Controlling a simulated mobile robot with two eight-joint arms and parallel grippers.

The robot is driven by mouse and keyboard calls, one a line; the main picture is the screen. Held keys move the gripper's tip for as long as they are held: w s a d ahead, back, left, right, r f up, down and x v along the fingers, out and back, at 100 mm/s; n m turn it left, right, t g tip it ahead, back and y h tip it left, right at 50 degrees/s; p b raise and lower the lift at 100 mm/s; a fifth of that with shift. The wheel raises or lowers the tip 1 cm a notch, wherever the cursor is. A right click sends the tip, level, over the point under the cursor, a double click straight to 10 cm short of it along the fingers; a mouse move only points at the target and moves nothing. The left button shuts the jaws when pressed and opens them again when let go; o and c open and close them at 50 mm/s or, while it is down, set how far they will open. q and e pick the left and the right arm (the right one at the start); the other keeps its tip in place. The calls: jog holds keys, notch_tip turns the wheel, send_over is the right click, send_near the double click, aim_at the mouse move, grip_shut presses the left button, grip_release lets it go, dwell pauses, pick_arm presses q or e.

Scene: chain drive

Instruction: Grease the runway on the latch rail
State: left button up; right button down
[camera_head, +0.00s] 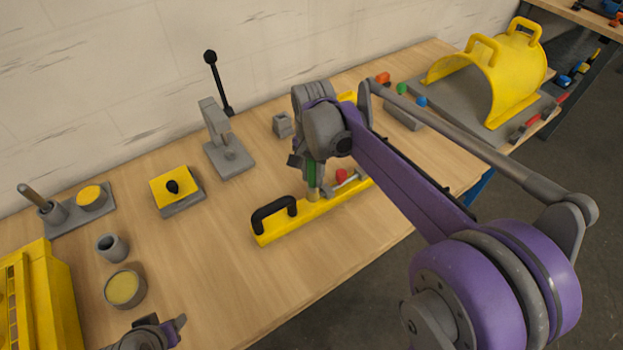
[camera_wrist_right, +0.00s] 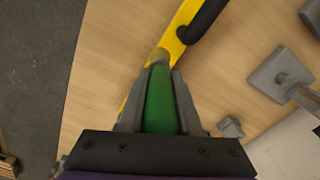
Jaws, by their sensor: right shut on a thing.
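The latch rail (camera_head: 277,227) is a long yellow bar with a black handle (camera_head: 272,212), lying on the wooden bench. It also shows in the right wrist view (camera_wrist_right: 178,38). My right gripper (camera_head: 312,178) is shut on a green-handled brush (camera_wrist_right: 160,105), which points down at the rail. The brush's tan tip (camera_head: 312,194) is at the rail beside the handle; whether it touches is hard to tell. My arm hides part of the rail. A round grey pot with yellow grease (camera_head: 124,288) stands at the front left. My left gripper (camera_head: 165,333) shows only partly at the bottom edge.
A grey lever press (camera_head: 230,155) stands behind the rail. A yellow block with a black knob (camera_head: 174,190) and a grey cup (camera_head: 112,247) are to the left. A yellow curved guard (camera_head: 500,75) stands at the back right. The bench between pot and rail is clear.

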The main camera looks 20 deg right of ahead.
jog(key=shift+r+p, duration=0.45)
jog(key=shift+r, duration=0.65)
